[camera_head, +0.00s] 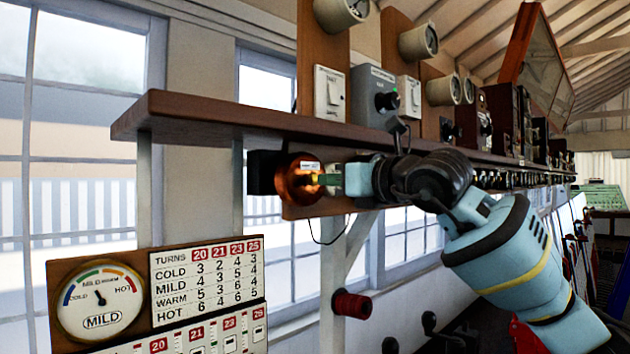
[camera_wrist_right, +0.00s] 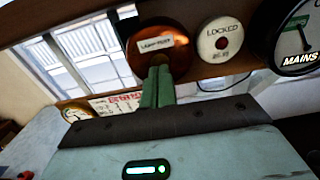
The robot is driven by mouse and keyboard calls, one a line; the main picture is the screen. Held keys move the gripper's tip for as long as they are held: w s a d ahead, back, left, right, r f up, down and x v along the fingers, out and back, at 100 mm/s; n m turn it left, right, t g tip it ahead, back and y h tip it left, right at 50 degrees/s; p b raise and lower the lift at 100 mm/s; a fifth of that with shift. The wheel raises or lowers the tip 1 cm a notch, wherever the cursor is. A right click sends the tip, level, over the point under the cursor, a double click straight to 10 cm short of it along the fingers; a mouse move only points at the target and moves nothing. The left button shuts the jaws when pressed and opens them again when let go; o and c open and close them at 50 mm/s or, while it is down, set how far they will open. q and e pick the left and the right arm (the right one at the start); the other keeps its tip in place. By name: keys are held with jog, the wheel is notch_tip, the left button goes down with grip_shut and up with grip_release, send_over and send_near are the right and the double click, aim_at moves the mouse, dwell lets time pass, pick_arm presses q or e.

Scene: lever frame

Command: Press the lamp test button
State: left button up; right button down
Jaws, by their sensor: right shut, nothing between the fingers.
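The lamp test unit is a round copper-coloured housing (camera_head: 293,183) under the front end of the wooden shelf. In the right wrist view the same housing (camera_wrist_right: 172,32) carries a white LAMP TEST label. My right gripper (camera_head: 325,179) is shut and empty, its green fingertips in front of the housing's face. In the wrist view the fingertips (camera_wrist_right: 159,70) overlap a small brass-coloured knob at the housing's lower middle and partly hide it. I cannot tell whether they touch it. My left gripper is not in view.
A wooden shelf (camera_head: 230,119) with instruments runs just above my right gripper. A round LOCKED indicator (camera_wrist_right: 220,40) and a MAINS dial (camera_wrist_right: 298,40) sit right of the housing. A dark red spool-like part (camera_head: 352,304) is below. A turns chart (camera_head: 205,270) stands lower left.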

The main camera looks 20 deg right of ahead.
jog(key=shift+w+a, duration=0.1)
jog(key=shift+w, duration=0.1)
jog(key=shift+x, duration=0.8)
jog(key=shift+p+v, duration=0.3)
jog(key=shift+v, duration=0.5)
jog(key=shift+v, duration=2.5)
